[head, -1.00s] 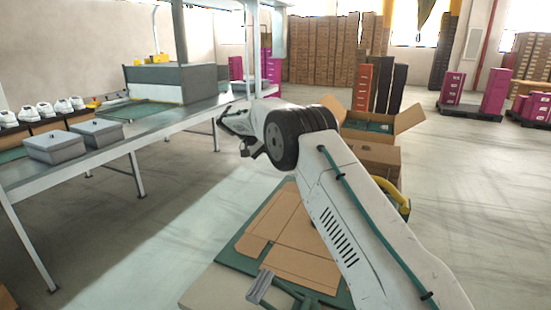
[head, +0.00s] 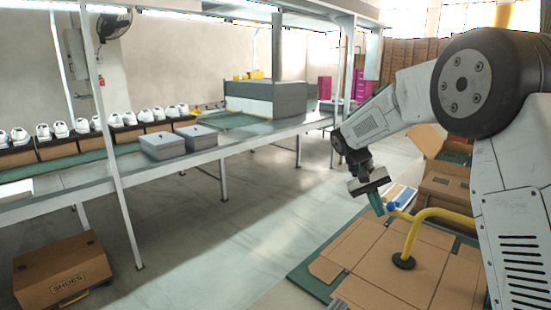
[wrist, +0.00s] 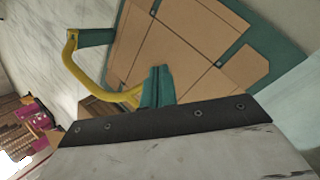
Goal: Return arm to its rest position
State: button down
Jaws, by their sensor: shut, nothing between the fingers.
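My arm comes in from the right of the head view, bent, with my gripper (head: 374,198) pointing down above flat cardboard. The gripper's teal fingers are together with nothing between them. In the wrist view the closed teal fingers (wrist: 157,88) stand at the middle, over the cardboard and a yellow bent rail. Nothing hangs from the gripper.
Flat cardboard sheets (head: 385,262) lie on a green mat. A yellow rail (head: 440,213) stands close to my gripper. An open carton (head: 443,188) is behind. The long bench (head: 262,131) holds grey boxes (head: 163,146) and white shoes (head: 62,129). A SHOES carton (head: 62,270) sits on the floor.

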jog(key=s+r+t+y, duration=0.2)
jog(key=s+r, duration=0.1)
jog(key=s, duration=1.6)
jog(key=s+a+r+t+y, duration=0.1)
jog(key=s+r, duration=0.3)
jog(key=s, duration=1.6)
jog(key=shift+s+a+r+t+y, duration=0.15)
jog(key=shift+s+a+t+y, duration=0.15)
jog(key=shift+t+y, duration=0.55)
